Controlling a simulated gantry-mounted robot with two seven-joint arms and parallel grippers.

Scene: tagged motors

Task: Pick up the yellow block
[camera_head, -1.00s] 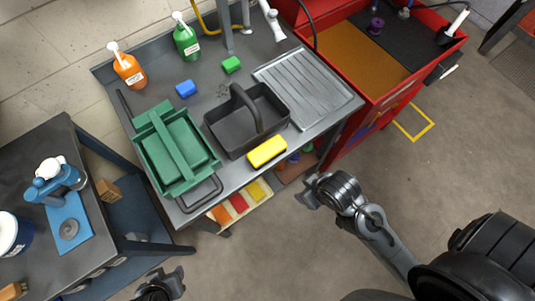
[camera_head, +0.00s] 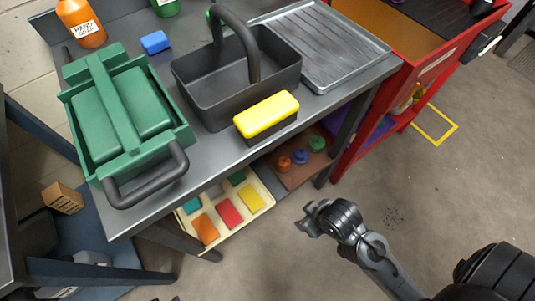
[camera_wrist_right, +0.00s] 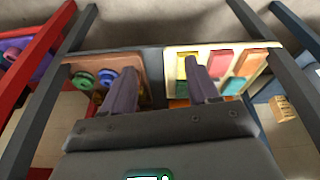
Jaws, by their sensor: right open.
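A flat yellow block (camera_head: 251,198) lies in a pale wooden tray (camera_head: 228,233) on the shelf below the tabletop. In the right wrist view that yellow block (camera_wrist_right: 181,66) is partly hidden behind a finger. A larger yellow-topped block with a dark underside (camera_head: 267,114) sits on the tabletop near its front edge. My right gripper (camera_head: 309,217) is open and empty, in front of the table and right of the tray. Its spread fingers (camera_wrist_right: 160,82) also show in the wrist view, apart from the tray. Only a sliver of my left gripper (camera_head: 174,298) shows at the bottom edge.
The tray also holds red (camera_head: 230,213), orange (camera_head: 205,229) and greenish blocks. A brown board (camera_head: 290,177) with coloured knobs lies right of it. The tabletop overhangs, with legs (camera_head: 348,140) beside the shelf. A green toolbox (camera_head: 125,115) and dark caddy (camera_head: 205,90) stand above.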

